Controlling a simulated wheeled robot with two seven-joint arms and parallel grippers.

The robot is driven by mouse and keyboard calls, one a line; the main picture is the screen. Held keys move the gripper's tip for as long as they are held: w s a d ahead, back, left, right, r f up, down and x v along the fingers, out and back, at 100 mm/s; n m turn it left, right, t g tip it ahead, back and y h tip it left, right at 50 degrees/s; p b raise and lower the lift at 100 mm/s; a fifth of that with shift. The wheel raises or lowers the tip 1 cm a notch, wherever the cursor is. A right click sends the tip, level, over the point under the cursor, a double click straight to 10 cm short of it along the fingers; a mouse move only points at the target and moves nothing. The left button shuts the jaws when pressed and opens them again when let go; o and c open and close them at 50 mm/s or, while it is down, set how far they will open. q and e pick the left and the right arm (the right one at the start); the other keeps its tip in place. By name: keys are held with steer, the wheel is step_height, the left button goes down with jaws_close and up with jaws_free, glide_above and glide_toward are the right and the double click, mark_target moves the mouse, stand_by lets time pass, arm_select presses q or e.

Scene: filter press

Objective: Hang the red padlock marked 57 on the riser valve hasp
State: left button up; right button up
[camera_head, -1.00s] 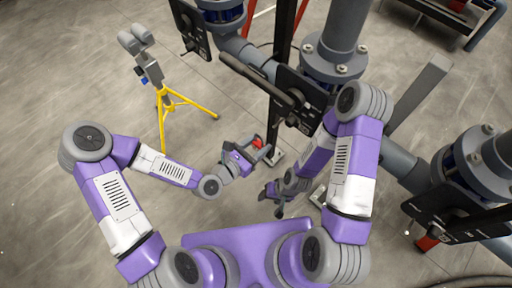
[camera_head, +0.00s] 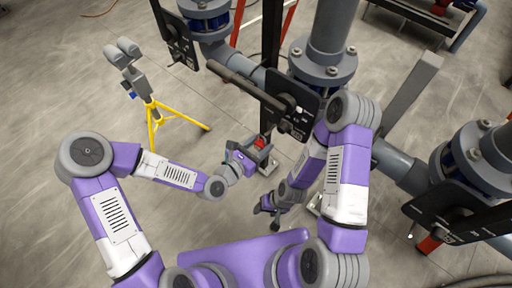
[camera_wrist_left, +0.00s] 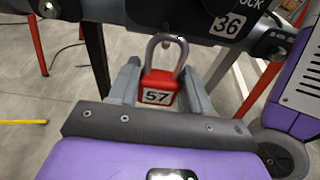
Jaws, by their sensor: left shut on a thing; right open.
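The red padlock marked 57 (camera_wrist_left: 157,97) is held upright between the fingers of my left gripper (camera_wrist_left: 160,82), its grey shackle upward. The padlock's red body also shows in the head view (camera_head: 261,142) at the left gripper (camera_head: 264,151), which is shut on it. In the wrist view the shackle top overlaps the lower edge of a black valve plate marked 36 (camera_wrist_left: 205,15). I cannot tell whether it touches, and no hasp is clearly visible. The middle valve plate (camera_head: 305,103) is just above the padlock in the head view. My right gripper (camera_head: 267,206) is open and empty, lower down.
A long dark handle (camera_head: 235,75) crosses in front of the middle valve plate. Other valve plates stand at upper left (camera_head: 172,38) and right (camera_head: 455,220). A yellow tripod stand (camera_head: 152,112) stands at left. Floor between the tripod and my left arm is clear.

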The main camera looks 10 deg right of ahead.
arm_select(q)
steer(key=shift+f+b+x, duration=0.2)
steer(key=shift+b+x, duration=0.5)
steer(key=shift+x, duration=1.55)
steer(key=o, duration=1.2)
steer(key=shift+c, duration=0.2)
